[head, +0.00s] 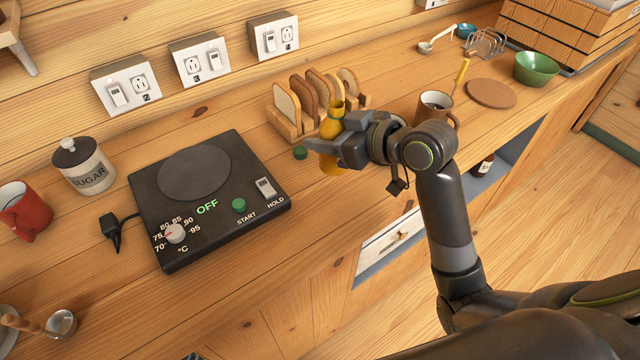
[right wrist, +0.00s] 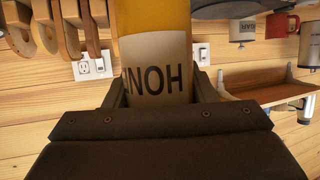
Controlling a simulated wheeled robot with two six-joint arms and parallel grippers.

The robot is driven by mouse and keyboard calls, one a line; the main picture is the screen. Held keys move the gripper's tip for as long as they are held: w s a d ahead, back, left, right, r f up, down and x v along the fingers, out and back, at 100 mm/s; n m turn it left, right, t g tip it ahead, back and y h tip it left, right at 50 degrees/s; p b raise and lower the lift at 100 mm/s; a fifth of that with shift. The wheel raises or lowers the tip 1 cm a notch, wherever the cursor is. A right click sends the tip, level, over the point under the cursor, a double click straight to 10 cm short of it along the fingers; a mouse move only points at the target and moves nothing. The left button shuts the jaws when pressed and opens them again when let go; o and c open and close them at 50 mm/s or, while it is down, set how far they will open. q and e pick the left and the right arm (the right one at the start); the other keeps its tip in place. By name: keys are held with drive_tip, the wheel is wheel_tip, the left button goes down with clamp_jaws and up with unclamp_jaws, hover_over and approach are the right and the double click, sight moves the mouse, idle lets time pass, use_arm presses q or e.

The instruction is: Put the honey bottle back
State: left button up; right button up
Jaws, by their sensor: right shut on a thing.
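The honey bottle (head: 337,108) is yellow, with a pale label that shows part of the word HONEY in the right wrist view (right wrist: 155,65). My right gripper (head: 330,148) is shut on it in front of the toast rack, and the gripper and arm hide much of the bottle. In the right wrist view the label sits between the two fingers (right wrist: 158,92). I cannot tell whether the bottle touches the counter. A small green cap (head: 300,152) lies on the counter just left of the gripper. My left gripper is not in view.
A toast rack (head: 287,128) with bread stands behind the gripper. A black hot plate (head: 205,195) reading OFF is to the left. A brown mug (head: 437,104) stands to the right. An open shelf (head: 505,165) below the counter holds a small dark bottle (head: 483,165).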

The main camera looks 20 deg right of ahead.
drive_tip(key=f, duration=0.3)
drive_tip(key=shift+d+f, duration=0.15)
drive_tip(key=shift+d, duration=0.05)
drive_tip(key=shift+f, duration=2.2)
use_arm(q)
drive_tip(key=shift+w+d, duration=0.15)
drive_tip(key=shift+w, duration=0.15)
use_arm(e)
drive_tip(key=shift+a, duration=0.1)
drive_tip(key=shift+f, duration=0.15)
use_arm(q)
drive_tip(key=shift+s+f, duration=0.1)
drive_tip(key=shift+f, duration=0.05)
use_arm(e)
drive_tip(key=o, duration=1.2)
drive_tip(key=shift+c, duration=0.2)
